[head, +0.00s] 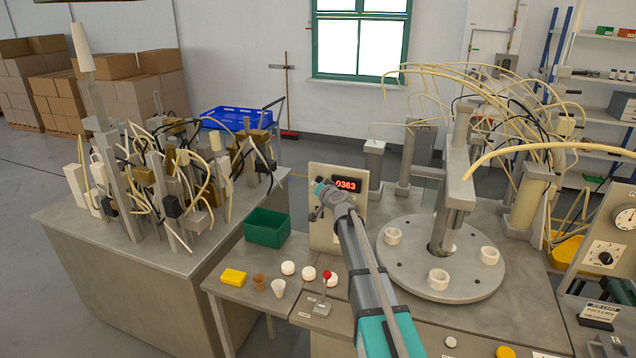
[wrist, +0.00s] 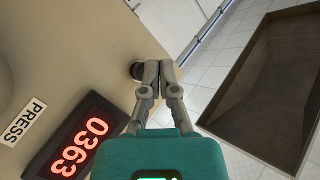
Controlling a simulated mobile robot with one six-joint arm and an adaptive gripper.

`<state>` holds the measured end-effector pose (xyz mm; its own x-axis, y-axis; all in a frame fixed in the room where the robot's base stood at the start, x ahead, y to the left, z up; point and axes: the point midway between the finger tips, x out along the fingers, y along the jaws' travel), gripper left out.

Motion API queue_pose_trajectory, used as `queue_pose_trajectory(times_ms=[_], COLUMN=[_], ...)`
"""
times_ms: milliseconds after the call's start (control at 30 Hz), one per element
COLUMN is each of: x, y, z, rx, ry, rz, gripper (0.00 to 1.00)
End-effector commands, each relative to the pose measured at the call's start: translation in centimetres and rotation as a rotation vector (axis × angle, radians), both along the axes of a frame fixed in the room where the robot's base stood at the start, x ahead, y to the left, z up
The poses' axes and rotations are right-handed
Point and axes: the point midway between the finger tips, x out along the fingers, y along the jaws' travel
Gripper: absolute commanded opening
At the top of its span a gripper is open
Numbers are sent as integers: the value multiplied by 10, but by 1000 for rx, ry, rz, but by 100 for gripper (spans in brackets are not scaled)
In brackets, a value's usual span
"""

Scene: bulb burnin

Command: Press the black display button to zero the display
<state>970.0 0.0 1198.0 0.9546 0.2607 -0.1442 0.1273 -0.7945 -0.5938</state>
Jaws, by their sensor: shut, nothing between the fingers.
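The beige display panel (head: 325,236) stands upright on the bench, its red digits (head: 346,185) reading 0363. The wrist view shows the same digits (wrist: 78,147) and a PRESS label (wrist: 22,122) on the panel face. A round black button (wrist: 136,70) sits near the panel's edge, partly hidden behind my fingertips. My gripper (wrist: 160,70) is shut and empty, its fingertips at the button; I cannot tell whether they touch it.
A green bin (head: 266,228) stands left of the panel. In front are a yellow block (head: 233,277), small cups, white round pieces and a red-knobbed lever (head: 325,283). A round plate with white rings (head: 420,270) is to the right. Tubing-covered fixtures crowd the left bench.

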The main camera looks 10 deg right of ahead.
Motion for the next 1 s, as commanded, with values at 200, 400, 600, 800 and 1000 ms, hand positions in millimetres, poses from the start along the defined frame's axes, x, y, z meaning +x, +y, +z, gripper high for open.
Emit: queue_pose_trajectory(times_ms=[200, 400, 600, 800, 1000], x=[0, 0, 1, 6, 7], y=[0, 0, -1, -3, -4], z=[0, 0, 0, 0, 0], rx=[0, 0, 0, 0, 0], ry=[0, 0, 0, 0, 0], rz=[0, 0, 0, 0, 0], gripper=[0, 0, 0, 0, 0])
